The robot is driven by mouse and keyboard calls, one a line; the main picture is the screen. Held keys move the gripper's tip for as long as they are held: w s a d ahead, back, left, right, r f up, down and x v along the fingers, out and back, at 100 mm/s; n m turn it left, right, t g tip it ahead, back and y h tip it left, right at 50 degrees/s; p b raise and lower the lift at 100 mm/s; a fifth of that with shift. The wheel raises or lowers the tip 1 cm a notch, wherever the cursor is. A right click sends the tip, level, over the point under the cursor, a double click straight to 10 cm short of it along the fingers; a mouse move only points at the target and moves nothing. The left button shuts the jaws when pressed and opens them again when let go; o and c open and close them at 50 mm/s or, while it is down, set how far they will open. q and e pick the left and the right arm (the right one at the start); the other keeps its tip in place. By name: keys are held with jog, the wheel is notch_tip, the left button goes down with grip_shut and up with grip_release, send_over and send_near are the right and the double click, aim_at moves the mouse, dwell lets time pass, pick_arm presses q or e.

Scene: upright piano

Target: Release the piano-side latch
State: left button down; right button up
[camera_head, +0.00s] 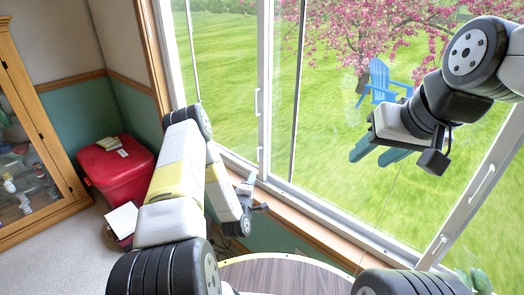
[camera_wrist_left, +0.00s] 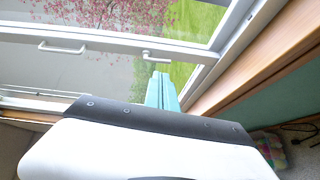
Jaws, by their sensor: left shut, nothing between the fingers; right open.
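A small white window latch (camera_wrist_left: 157,57) sits on the window frame just beyond my left fingertips in the left wrist view; I cannot tell whether they touch. In the head view a latch (camera_head: 259,155) sits low on the left sash frame. A second latch (camera_head: 440,243) is low on the right sash frame. No piano is clearly visible, so I cannot tell which is piano-side. My left gripper (camera_head: 256,194) is near the sill; its teal fingers (camera_wrist_left: 161,88) are shut and empty. My right gripper (camera_head: 377,151) is open and empty, raised in front of the glass.
Long white handles (camera_head: 257,102) and (camera_head: 481,180) are on the sash frames. A wooden sill (camera_head: 315,227) runs below the window. A round wood-topped table (camera_head: 285,276) is at the bottom. A red box (camera_head: 115,172) and a glass cabinet (camera_head: 30,150) stand left.

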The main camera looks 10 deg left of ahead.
pick_arm(q)
jog(key=shift+s+a+f+n+t+y, duration=0.1)
jog(key=shift+s+f+n+t+y, duration=0.15)
jog(key=shift+f, duration=0.2)
jog(key=shift+s+a+f+n+t+y, duration=0.1)
jog(key=shift+s+f+n, duration=0.05)
jog(key=shift+f+n, duration=0.25)
jog(key=w, duration=1.4)
